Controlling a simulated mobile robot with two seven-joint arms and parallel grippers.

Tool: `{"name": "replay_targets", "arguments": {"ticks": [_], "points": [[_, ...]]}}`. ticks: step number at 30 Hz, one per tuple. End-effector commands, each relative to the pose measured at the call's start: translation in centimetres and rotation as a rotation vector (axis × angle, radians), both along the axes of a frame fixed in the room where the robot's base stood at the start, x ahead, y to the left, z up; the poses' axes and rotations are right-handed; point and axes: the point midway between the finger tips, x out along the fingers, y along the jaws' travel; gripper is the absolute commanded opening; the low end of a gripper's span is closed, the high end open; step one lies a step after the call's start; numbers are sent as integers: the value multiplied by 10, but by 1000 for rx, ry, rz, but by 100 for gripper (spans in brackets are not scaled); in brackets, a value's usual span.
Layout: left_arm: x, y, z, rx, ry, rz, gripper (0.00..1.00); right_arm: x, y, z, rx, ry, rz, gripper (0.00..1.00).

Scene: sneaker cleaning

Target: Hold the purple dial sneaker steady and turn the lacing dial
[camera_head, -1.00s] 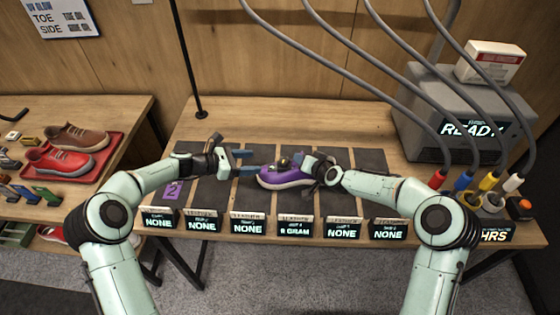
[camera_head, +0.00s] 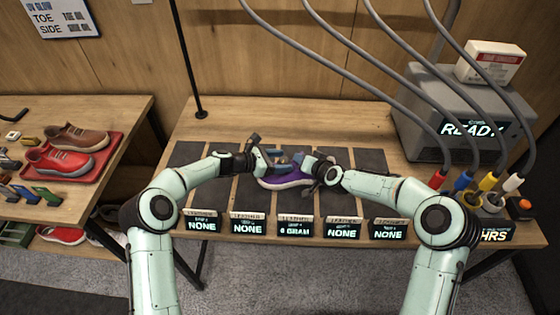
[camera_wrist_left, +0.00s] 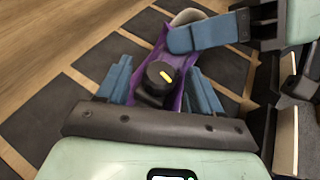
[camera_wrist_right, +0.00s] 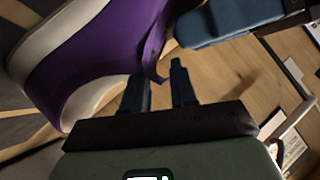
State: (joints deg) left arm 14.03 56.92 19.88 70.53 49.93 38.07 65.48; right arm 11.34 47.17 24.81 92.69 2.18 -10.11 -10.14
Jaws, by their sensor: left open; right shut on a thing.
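The purple sneaker (camera_head: 285,183) with a white sole lies on the dark mats near the table's middle. In the left wrist view, its round black lacing dial (camera_wrist_left: 158,76) shows a yellow mark. My left gripper (camera_head: 277,160) is open over the sneaker, one blue finger on each side of the dial, with visible gaps. My right gripper (camera_head: 309,167) is shut on the sneaker at its right end. In the right wrist view, a purple edge of the upper (camera_wrist_right: 158,65) runs to between its fingers; the exact contact is hard to see.
Several small display signs (camera_head: 295,226) line the table's front edge. A grey machine (camera_head: 450,110) reading READY stands at the right, with hoses rising from coloured plugs. At the left, a red tray (camera_head: 108,153) holds two shoes. The table's back strip is clear.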

Motion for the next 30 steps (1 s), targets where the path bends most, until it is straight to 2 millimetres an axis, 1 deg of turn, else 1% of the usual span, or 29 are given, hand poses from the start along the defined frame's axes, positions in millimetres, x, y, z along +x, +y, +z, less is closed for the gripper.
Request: {"name": "replay_targets", "arguments": {"ticks": [2, 3, 5, 6, 7, 8, 14, 24, 30], "points": [[0, 0, 0, 0, 0, 0, 66, -1, -1, -3, -1, 4, 0, 0], [0, 0, 0, 0, 0, 0, 59, -1, -1, -3, -1, 4, 0, 0], [0, 0, 0, 0, 0, 0, 40, -1, -1, -3, -1, 4, 0, 0], [0, 0, 0, 0, 0, 0, 27, -1, -1, -3, -1, 4, 0, 0], [0, 0, 0, 0, 0, -1, 17, -1, -1, -3, -1, 4, 0, 0], [0, 0, 0, 0, 0, -1, 9, -1, -1, -3, -1, 4, 0, 0], [1, 0, 0, -1, -2, -17, 9, -1, -1, -3, -2, 5, 0, 0], [5, 1, 0, -3, -5, -193, 9, -1, -1, -2, -2, 4, 1, 0], [4, 2, 0, 1, -2, -251, 9, -1, -1, -3, -2, 5, 1, 0]]}}
